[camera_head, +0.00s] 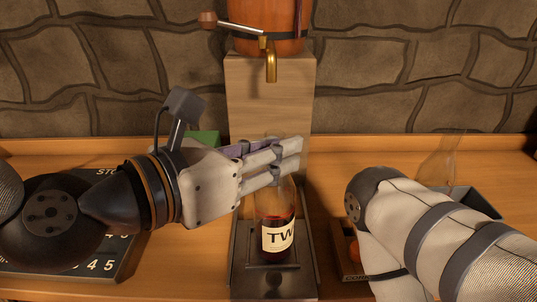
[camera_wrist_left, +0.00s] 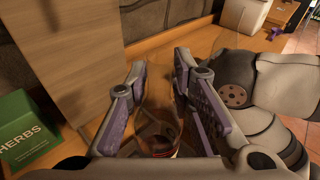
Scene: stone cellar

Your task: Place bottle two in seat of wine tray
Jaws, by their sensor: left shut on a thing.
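Bottle two (camera_head: 277,236) is a clear glass bottle with dark red liquid in its lower part and a pale label reading "TW". It stands upright on a dark metal tray (camera_head: 240,277) below the barrel's tap. I cannot tell whether this is the wine tray, or whether the bottle fully rests on it. My left gripper (camera_head: 284,160) is shut on the upper part of bottle two, reaching in from the left. In the left wrist view the bottle (camera_wrist_left: 158,118) lies between the two purple-padded fingers. My right arm shows at the right, but its gripper is not visible.
A wooden block (camera_head: 268,92) stands behind the bottle, bearing an orange-brown barrel (camera_head: 266,18) with a brass tap (camera_head: 271,65). A green herbs box (camera_wrist_left: 25,130) is to the left. A glass vessel (camera_head: 438,160) stands behind my right arm.

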